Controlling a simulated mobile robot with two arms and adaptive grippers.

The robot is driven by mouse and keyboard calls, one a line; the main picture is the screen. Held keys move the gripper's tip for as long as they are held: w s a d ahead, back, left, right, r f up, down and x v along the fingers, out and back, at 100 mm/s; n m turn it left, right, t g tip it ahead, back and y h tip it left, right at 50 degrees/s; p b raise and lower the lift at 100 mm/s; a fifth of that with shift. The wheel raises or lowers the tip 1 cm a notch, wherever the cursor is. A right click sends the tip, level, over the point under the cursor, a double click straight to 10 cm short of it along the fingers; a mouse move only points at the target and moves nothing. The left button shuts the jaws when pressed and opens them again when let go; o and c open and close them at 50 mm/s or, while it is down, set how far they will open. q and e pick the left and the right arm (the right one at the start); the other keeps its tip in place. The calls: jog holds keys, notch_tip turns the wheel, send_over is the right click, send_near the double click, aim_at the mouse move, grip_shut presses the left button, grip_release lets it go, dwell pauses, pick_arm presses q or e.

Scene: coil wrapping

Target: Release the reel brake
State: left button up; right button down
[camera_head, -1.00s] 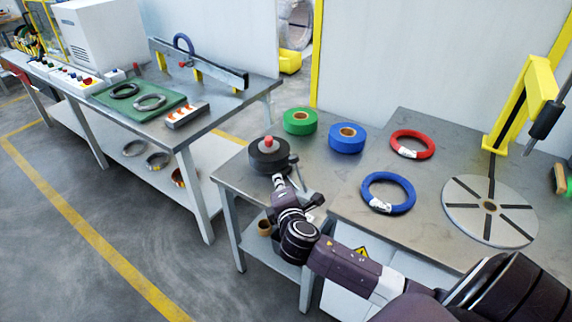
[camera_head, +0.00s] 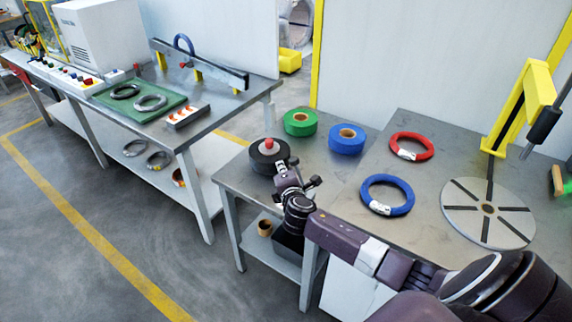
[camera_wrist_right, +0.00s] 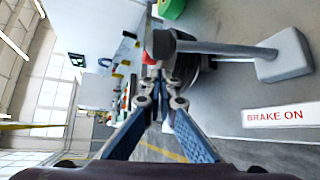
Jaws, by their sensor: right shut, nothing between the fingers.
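The black reel (camera_head: 262,158) with a red knob (camera_head: 269,143) on top sits at the left end of the small metal table. In the right wrist view, a grey lever (camera_wrist_right: 215,47) ends in a block-shaped pad (camera_wrist_right: 283,57). A white label (camera_wrist_right: 283,117) reading "BRAKE ON" lies beside it. My right gripper (camera_head: 283,165) is at the near right side of the reel, partly covering it. In the wrist view its fingertips (camera_wrist_right: 160,88) are together and empty, close to the lever's reel end. I cannot tell whether they touch it. My left gripper is not in view.
Green (camera_head: 300,122) and blue (camera_head: 347,138) tape rolls stand right of the reel. Red (camera_head: 411,146) and blue (camera_head: 388,194) coils lie on the bench beside a slotted disc (camera_head: 462,215). A workbench (camera_head: 222,113) with a green mat stands at left.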

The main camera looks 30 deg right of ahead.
jog(key=shift+s+d+r, duration=0.3)
jog(key=shift+s+d, duration=0.25)
jog(key=shift+s, duration=0.05)
